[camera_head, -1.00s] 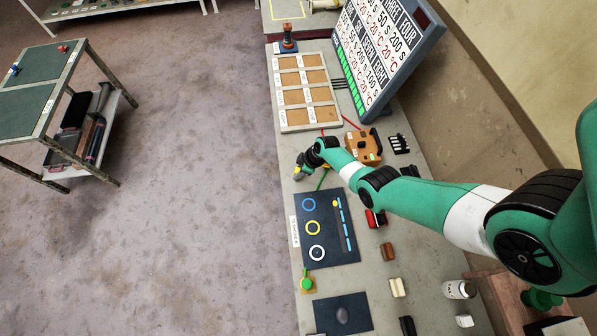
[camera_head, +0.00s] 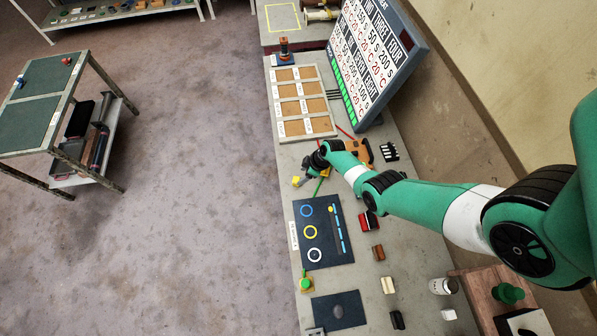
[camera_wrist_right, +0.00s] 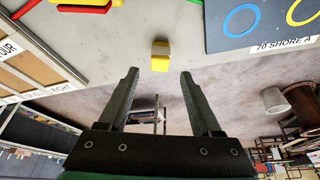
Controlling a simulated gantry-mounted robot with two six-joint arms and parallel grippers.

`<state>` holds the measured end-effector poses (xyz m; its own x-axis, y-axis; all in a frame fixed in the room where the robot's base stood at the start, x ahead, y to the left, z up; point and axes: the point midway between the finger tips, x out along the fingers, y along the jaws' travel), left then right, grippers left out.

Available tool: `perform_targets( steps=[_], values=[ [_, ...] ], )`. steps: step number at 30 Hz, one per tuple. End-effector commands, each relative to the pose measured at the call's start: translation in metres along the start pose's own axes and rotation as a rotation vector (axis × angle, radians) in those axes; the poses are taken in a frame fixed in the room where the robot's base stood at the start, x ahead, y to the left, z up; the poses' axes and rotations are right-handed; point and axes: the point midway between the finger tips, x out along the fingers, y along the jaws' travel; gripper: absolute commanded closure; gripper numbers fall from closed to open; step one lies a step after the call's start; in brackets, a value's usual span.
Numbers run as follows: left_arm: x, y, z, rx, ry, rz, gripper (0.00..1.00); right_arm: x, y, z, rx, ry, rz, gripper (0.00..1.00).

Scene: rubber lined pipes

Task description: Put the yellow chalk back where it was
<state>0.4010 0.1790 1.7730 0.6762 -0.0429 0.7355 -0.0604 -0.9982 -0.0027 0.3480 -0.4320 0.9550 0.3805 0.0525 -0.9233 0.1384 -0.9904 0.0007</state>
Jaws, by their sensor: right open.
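A small yellow block with a paler face, which looks like the yellow chalk, lies near the table's left edge in the head view (camera_head: 296,181). In the right wrist view the yellow block (camera_wrist_right: 160,57) sits just beyond my fingertips, centred between them. My right gripper (camera_head: 307,176) is beside it; in the wrist view the right gripper (camera_wrist_right: 159,74) is open with nothing between its fingers. A dark board (camera_head: 345,250) with blue, yellow and white rings lies nearer the bottom of the picture. My left gripper is not in view.
A tray with cork panels (camera_head: 303,103) lies above the gripper, and a lettered display board (camera_head: 372,62) stands beyond it. An orange-brown holder (camera_head: 360,150) is partly hidden by my arm. A green knob (camera_head: 305,284) and several small blocks lie lower down. The table's left edge is close.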

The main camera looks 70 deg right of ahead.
Motion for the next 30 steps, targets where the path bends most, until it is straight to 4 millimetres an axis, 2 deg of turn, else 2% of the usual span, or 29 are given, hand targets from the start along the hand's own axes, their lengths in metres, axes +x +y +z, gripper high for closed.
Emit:
perform_targets(
  steps=[1,7,23,26,29,30],
  values=[
    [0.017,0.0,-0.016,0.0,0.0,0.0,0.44,-0.022,0.0,-0.004,0.001,0.0,0.001,0.34],
    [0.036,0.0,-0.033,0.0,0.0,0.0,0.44,-0.045,0.0,-0.002,0.001,0.0,0.0,0.34],
    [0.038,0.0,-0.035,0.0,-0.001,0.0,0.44,-0.048,0.001,-0.001,-0.001,0.002,0.002,0.34],
    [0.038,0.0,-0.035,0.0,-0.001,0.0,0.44,-0.055,0.01,-0.02,-0.016,0.026,0.033,0.34],
    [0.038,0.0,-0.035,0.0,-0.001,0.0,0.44,-0.077,0.033,-0.078,-0.049,0.103,0.118,0.34],
    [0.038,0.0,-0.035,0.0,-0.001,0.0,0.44,-0.093,0.042,-0.111,-0.066,0.151,0.164,0.34]
  ],
)
